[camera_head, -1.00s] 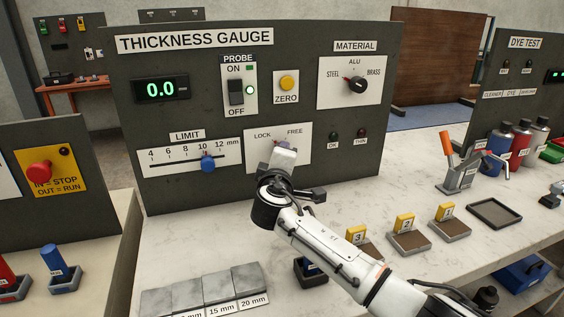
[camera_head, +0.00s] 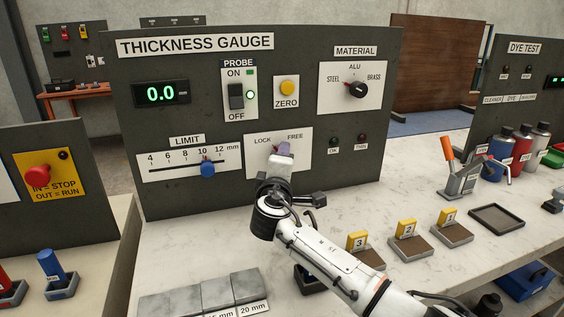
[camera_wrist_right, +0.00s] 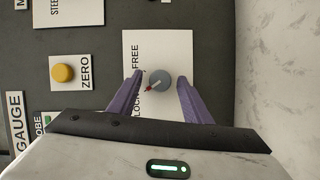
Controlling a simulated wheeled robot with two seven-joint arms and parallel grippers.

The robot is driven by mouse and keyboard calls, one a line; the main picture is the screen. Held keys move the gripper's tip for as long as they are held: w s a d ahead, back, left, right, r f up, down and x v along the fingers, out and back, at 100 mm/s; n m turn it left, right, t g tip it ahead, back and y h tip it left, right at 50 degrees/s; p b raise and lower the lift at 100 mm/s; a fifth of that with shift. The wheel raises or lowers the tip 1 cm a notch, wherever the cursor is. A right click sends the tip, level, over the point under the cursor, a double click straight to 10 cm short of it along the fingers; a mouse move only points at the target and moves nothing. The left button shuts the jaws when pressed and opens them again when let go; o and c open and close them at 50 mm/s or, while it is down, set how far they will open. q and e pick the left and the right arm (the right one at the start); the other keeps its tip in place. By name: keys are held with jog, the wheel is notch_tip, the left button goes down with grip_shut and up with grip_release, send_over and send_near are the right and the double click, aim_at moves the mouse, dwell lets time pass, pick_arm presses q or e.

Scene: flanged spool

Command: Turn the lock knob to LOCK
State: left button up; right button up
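The lock knob (camera_wrist_right: 160,81) is a round grey knob with a red-and-white pointer, on a white plate (camera_wrist_right: 181,43) marked LOCK and FREE. In the right wrist view the pointer leans toward the LOCK side. My right gripper (camera_wrist_right: 160,76) is open, with one purple finger on each side of the knob and a small gap visible at both sides. In the head view my right gripper (camera_head: 284,149) is in front of the plate (camera_head: 303,151) and hides the knob. My left gripper is out of view.
The LIMIT slider (camera_head: 208,168) is left of the plate, the yellow ZERO button (camera_head: 287,88) above, and the OK and THIN lamps (camera_head: 348,139) to the right. Numbered blocks (camera_head: 404,238) and grey thickness plates (camera_head: 215,291) are on the bench below.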

jog(key=s, duration=1)
jog(key=shift+s+a+r, duration=0.15)
jog(key=shift+a+r, duration=0.15)
jog(key=shift+a, duration=0.05)
